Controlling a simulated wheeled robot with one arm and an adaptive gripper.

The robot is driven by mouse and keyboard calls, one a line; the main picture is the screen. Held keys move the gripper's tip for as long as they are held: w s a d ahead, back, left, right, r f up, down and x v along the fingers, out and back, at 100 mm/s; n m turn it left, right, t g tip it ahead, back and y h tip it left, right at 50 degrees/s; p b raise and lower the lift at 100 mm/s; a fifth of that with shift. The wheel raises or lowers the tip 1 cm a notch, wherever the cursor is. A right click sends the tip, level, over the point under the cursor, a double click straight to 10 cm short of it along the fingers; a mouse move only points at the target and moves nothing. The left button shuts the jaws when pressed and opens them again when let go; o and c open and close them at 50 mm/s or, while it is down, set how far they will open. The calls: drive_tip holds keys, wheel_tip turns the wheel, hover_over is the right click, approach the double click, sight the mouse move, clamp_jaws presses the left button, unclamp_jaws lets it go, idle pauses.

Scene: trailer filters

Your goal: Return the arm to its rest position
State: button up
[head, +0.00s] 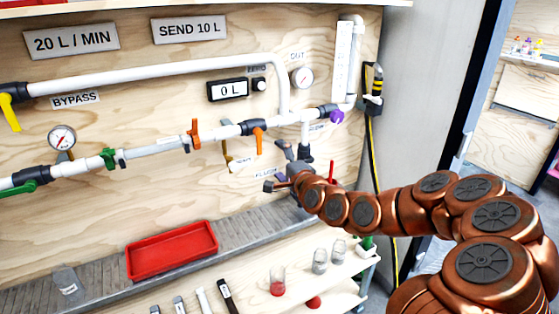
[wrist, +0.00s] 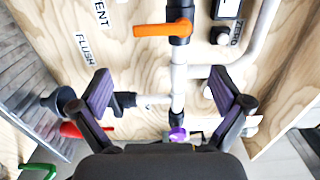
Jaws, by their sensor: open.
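My copper-coloured arm reaches in from the right in the head view. My gripper (head: 281,170) is near the pipework at the lower right of the wooden panel. In the wrist view my gripper (wrist: 165,92) shows its two fingers spread wide apart, with nothing held between them. The white pipe (wrist: 178,85) with an orange valve handle (wrist: 163,29) runs behind the gap between the fingers. A purple handle (wrist: 177,134) lies low in that view, close to the gripper's body. I cannot tell whether any finger touches the pipework.
The panel carries white pipes, coloured valves, a gauge (head: 62,138) and a display (head: 228,90). A red tray (head: 172,250) sits on the grey ledge (head: 95,282) below. Glasses (head: 320,261) stand on a lower shelf. A doorway opens at the right.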

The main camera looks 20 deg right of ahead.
drive_tip(key=s+a+f+n+g+p, duration=0.1)
drive_tip(key=s+a+f+n+g, duration=0.3)
drive_tip(key=s, duration=0.4)
drive_tip(key=s+a+f+n+g, duration=0.1)
drive_tip(key=s+a+n+g, duration=0.4)
drive_tip(key=s+n, duration=0.15)
drive_tip(key=s+d+n+g+h+p, duration=0.1)
drive_tip(key=s+g, duration=0.4)
drive_tip(key=s, duration=1.3)
drive_tip(key=s+d+n+g+h, duration=0.3)
drive_tip(key=s+d+n+g, duration=0.1)
drive_tip(key=s, duration=1.4)
drive_tip(key=shift+d+g+p, duration=0.35)
drive_tip(key=shift+d+g, duration=0.35)
drive_tip(key=shift+d, duration=0.15)
